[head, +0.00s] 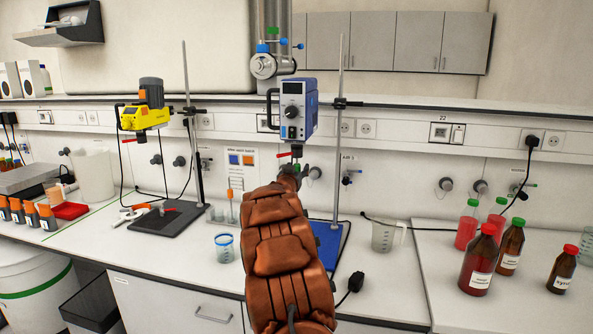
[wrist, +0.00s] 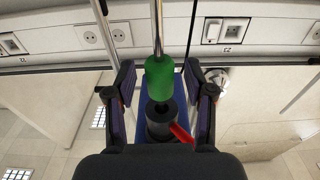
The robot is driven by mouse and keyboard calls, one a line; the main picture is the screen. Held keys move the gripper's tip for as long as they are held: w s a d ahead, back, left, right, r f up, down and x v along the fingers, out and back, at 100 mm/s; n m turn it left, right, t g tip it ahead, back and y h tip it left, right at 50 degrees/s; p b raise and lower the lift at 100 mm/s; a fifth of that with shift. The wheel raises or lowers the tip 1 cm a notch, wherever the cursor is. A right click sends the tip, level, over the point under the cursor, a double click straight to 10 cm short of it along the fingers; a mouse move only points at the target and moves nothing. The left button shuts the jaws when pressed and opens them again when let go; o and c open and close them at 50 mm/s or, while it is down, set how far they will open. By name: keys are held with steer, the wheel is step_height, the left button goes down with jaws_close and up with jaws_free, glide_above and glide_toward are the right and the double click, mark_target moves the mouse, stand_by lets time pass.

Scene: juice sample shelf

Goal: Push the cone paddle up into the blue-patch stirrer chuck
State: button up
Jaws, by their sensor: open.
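The blue stirrer (head: 297,108) hangs on its stand, with a red lever (head: 286,155) by its chuck (head: 297,149). In the wrist view the black chuck (wrist: 160,128) shows its dark opening and the red lever (wrist: 181,133). A green sleeve on a metal shaft (wrist: 159,75), apparently the cone paddle, has its end at that opening; I cannot tell how far it is in. My gripper (wrist: 160,82) is open, with a finger on each side of the sleeve and gaps between. In the head view my gripper (head: 292,174) is just below the chuck; my arm hides the paddle's cone.
A yellow stirrer (head: 143,117) stands on the left. A beaker with a blue rim (head: 224,248) and a small rack (head: 222,214) are left of my arm. A clear jug (head: 384,236) and several bottles (head: 480,262) are on the right. The stand rod (head: 340,140) rises close on the right.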

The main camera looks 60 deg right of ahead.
steer(key=shift+a, duration=0.1)
steer(key=v, duration=1.1)
steer(key=shift+s+a, duration=0.2)
steer(key=shift+a, duration=0.2)
